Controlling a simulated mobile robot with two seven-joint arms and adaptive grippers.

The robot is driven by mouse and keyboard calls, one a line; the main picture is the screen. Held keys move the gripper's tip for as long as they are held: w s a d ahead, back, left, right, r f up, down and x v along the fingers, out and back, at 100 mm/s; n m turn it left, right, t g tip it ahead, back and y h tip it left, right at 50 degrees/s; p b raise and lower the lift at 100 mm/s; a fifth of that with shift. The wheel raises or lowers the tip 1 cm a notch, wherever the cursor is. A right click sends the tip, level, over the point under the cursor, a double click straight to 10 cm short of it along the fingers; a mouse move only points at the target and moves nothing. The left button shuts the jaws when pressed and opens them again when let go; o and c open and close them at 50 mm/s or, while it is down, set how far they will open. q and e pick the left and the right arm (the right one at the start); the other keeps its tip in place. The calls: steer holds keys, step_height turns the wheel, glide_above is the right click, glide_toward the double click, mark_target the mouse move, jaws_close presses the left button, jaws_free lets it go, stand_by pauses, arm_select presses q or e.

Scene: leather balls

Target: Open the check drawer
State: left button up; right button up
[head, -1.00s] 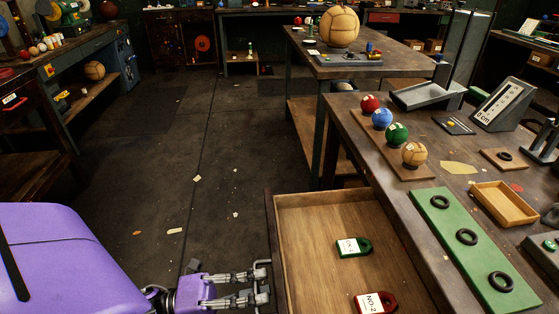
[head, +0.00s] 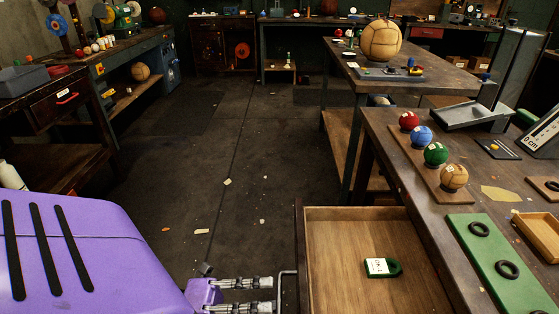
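The drawer (head: 335,232) under the right-hand workbench is pulled out, its wooden inside showing. Its front panel (head: 301,250) faces left and carries a dark bar handle (head: 281,290). A green tag (head: 393,268) with a white label lies inside the drawer. My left gripper (head: 271,295) is at the bottom edge, just left of the handle. My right gripper is out of view.
On the workbench (head: 395,135) stand a board with red, blue, green and tan balls (head: 454,177), a green strip with black rings (head: 479,229) and a grey tray (head: 470,114). Open floor (head: 225,170) lies to the left of the drawer.

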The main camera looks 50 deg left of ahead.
arm_select(q)
steer(key=v, duration=0.8)
stand_by(0.4)
